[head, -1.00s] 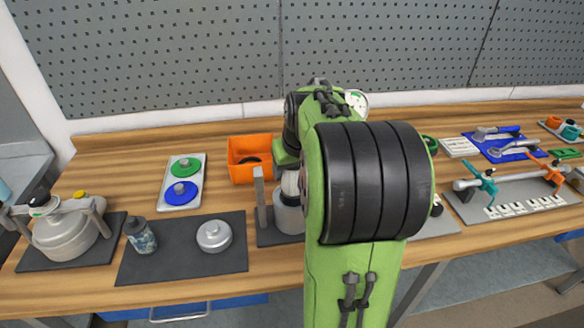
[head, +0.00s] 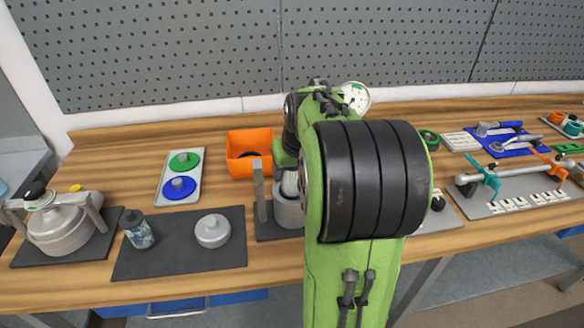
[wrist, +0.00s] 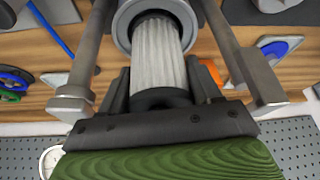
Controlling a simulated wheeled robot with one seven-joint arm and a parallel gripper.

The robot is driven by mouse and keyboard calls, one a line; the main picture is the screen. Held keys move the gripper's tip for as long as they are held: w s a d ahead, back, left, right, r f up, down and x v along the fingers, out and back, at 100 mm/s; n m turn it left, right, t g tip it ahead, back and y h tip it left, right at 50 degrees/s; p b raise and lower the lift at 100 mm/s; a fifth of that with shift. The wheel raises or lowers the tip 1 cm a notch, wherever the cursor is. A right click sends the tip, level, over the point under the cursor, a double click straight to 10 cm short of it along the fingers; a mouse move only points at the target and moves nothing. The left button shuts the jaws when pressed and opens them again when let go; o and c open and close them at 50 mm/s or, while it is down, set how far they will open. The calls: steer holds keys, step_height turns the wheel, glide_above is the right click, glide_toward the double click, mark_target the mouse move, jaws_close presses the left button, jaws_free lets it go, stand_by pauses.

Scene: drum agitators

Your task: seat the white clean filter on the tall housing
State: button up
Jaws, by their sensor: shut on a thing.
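The white pleated filter (wrist: 157,55) with a dark end cap is in my gripper (wrist: 158,88), whose dark fingers close on the cap end in the wrist view. The filter's far end reaches into the round grey mouth of the tall housing (wrist: 122,22); how deep it sits I cannot tell. In the head view the housing (head: 288,212) stands on a dark mat, with a little of the white filter (head: 289,184) showing above it. My green arm hides my gripper and the housing's right side there.
A grey upright post (head: 260,192) stands close left of the housing. An orange bin (head: 247,151) is behind it. A round metal lid (head: 212,231) and a patterned jar (head: 138,230) are on a dark mat at left. A tray (head: 181,177) holds green and blue discs.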

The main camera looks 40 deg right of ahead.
steer(key=shift+f+b, duration=1.15)
steer(key=shift+f, duration=0.3)
steer(key=shift+f, duration=0.1)
steer(key=o, duration=1.2)
steer(key=p+v, duration=0.4)
steer(key=v, duration=1.2)
steer(key=shift+f, duration=0.1)
